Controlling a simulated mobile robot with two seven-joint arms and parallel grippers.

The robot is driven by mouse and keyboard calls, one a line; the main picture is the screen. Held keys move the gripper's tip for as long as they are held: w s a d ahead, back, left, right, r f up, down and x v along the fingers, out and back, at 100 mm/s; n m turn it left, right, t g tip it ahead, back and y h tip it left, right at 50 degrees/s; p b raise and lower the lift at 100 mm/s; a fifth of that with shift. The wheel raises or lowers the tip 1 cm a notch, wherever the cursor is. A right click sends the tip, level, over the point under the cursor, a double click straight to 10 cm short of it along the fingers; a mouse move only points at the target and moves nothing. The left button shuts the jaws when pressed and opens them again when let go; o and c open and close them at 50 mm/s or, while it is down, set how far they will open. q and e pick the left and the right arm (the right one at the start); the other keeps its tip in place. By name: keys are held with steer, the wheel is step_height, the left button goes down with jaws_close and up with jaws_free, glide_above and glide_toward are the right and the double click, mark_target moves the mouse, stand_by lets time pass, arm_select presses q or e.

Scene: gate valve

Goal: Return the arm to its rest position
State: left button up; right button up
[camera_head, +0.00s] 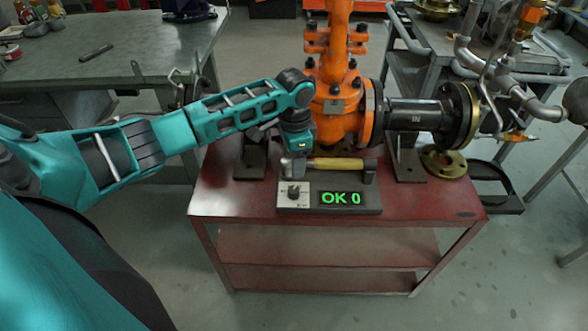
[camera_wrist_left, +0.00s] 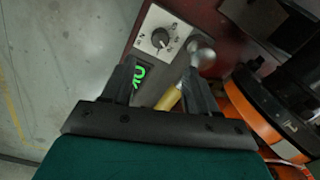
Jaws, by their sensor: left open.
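My left arm (camera_head: 235,105) reaches in from the left, over the red table, in the head view. Its gripper (camera_head: 297,160) hangs down above the panel box, in front of the orange gate valve (camera_head: 336,105). In the left wrist view the gripper's two dark fingers (camera_wrist_left: 157,85) are apart, with nothing held between them. Beyond them are the panel's knob (camera_wrist_left: 160,38) and its green display (camera_wrist_left: 141,77). In the head view the display (camera_head: 341,198) reads "OK 0". My right gripper is not in view.
A black pipe (camera_head: 415,115) joins the valve on the right. A grey workbench (camera_head: 100,65) stands back left. The table's front right area is clear.

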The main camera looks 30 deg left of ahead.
arm_select(q)
steer(key=shift+r, duration=0.9)
steer(key=shift+f, duration=0.15)
steer(key=s+d+f+n+t+h, duration=0.2)
steer(key=s+d+f+t+h, duration=0.4)
steer(key=d+f, duration=0.65)
steer(key=s+r+n+t+y, duration=0.3)
steer(key=s+t, duration=0.1)
steer(key=s, duration=0.7)
steer(key=shift+s+a+r+n+t+y, duration=0.2)
steer(key=shift+s+a+n+t+y, duration=0.1)
steer(key=shift+s+a+y, duration=0.1)
